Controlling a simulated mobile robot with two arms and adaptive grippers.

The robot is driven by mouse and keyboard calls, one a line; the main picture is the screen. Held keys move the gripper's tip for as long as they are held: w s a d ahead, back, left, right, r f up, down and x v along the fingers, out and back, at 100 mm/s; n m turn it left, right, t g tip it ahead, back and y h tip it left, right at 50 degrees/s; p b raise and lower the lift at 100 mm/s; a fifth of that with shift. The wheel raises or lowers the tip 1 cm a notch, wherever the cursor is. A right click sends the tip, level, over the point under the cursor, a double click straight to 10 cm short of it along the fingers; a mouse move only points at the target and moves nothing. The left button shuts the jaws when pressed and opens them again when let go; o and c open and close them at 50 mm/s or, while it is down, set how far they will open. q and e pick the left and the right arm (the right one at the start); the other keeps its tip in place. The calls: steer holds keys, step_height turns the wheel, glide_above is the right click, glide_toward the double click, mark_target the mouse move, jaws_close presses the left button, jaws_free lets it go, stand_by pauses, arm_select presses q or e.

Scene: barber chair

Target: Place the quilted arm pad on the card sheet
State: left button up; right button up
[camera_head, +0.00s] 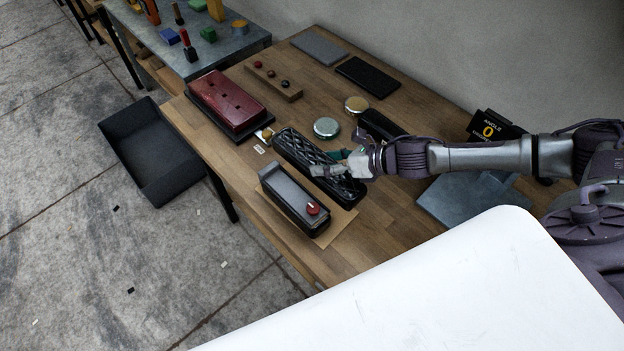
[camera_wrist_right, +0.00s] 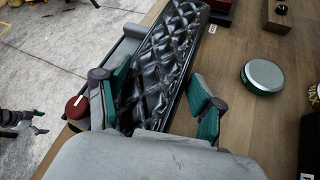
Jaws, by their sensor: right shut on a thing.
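The quilted arm pad (camera_head: 296,152) is long, black and glossy with a diamond pattern. It lies lengthwise beside the grey and black armrest-like block with a red knob (camera_head: 292,196). My right gripper (camera_head: 338,172) is shut across its near end; in the right wrist view the pad (camera_wrist_right: 165,62) runs between the two green-padded fingers (camera_wrist_right: 158,100). I cannot tell whether it touches the table. A tan sheet, likely the card sheet (camera_head: 342,219), lies under the block, which covers most of it. A dark gripper-like part, probably my left gripper (camera_wrist_right: 38,122), shows small at the wrist view's left edge.
On the wooden table (camera_head: 385,225) are a dark red padded block (camera_head: 227,100), two round tins (camera_head: 326,127), a black case (camera_head: 380,125), dark flat slabs (camera_head: 367,76) and a blue-grey plate (camera_head: 465,200). An empty dark bin (camera_head: 150,150) stands on the floor.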

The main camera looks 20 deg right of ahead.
mark_target(347, 192)
arm_select(q)
steer(key=s+g, duration=0.1)
steer(key=s, duration=0.6)
arm_select(e)
steer(key=f, duration=0.2)
steer(key=s+f, duration=0.1)
steer(key=f, duration=0.4)
steer(key=shift+w+p, duration=0.2)
steer(key=shift+p, duration=0.15)
steer(key=o, duration=1.3)
steer(key=shift+s+f, duration=0.1)
steer(key=shift+o, duration=0.7)
steer(key=shift+s+d+r, duration=0.2)
steer(key=shift+s+d, duration=0.1)
steer(key=shift+d, duration=0.1)
arm_select(q)
steer(key=shift+w+f+b, duration=1.5)
steer(key=shift+w+b, duration=0.15)
steer(key=shift+b, duration=0.1)
arm_select(e)
steer(key=v, duration=1.1)
steer(key=shift+a+r, duration=0.1)
